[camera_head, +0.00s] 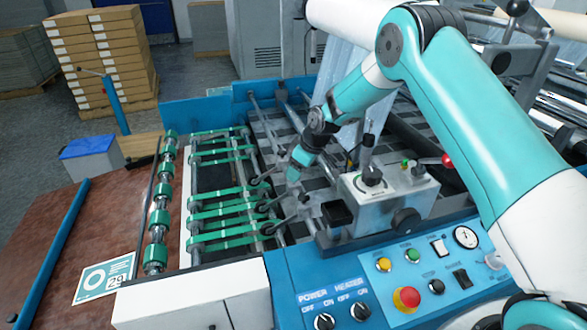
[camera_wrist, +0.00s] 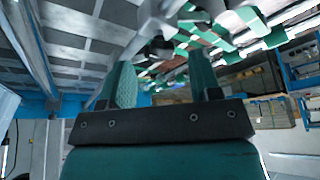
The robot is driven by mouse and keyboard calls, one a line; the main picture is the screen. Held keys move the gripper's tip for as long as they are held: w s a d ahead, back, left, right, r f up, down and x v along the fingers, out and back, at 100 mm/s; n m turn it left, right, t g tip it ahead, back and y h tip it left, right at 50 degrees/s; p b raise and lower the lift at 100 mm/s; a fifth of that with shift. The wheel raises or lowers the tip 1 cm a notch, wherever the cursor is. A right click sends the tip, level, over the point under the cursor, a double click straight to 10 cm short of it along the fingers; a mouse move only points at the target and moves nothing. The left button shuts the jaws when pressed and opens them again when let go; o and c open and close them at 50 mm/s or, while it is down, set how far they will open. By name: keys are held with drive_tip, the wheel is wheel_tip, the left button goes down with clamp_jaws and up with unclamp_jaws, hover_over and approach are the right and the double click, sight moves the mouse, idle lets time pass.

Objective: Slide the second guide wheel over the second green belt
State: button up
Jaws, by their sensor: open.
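Several green belts (camera_head: 222,209) run across the laminating machine's feed section, left of centre in the head view. Several small grey guide wheels (camera_head: 264,206) on metal arms stand near the belts' right ends; I cannot tell for sure which is the second. My gripper (camera_head: 291,176) points down just right of the guide wheels, open. In the wrist view its two teal fingers (camera_wrist: 162,68) are apart, with a grey metal part (camera_wrist: 158,45) ahead of and between them. I cannot tell whether they touch it. Green belts (camera_wrist: 185,45) show beyond.
A grey control box (camera_head: 385,200) with knobs stands close right of my gripper. A blue panel (camera_head: 400,275) with buttons is in front. Green rollers (camera_head: 160,217) line the left side. A blue rail (camera_head: 195,110) runs along the back. Stacked boxes (camera_head: 100,60) stand far left.

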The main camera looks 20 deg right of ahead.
drive_tip(key=shift+x, duration=1.1)
clamp_jaws()
drive_tip(key=w+b, duration=0.2)
drive_tip(key=w, duration=0.1)
drive_tip(key=shift+w+f, duration=0.2)
drive_tip(key=shift+w, duration=0.05)
drive_tip(key=shift+w+r+b, duration=0.15)
drive_tip(key=shift+w+b, duration=0.2)
drive_tip(key=shift+w, duration=0.15)
drive_tip(key=shift+r, duration=0.1)
unclamp_jaws()
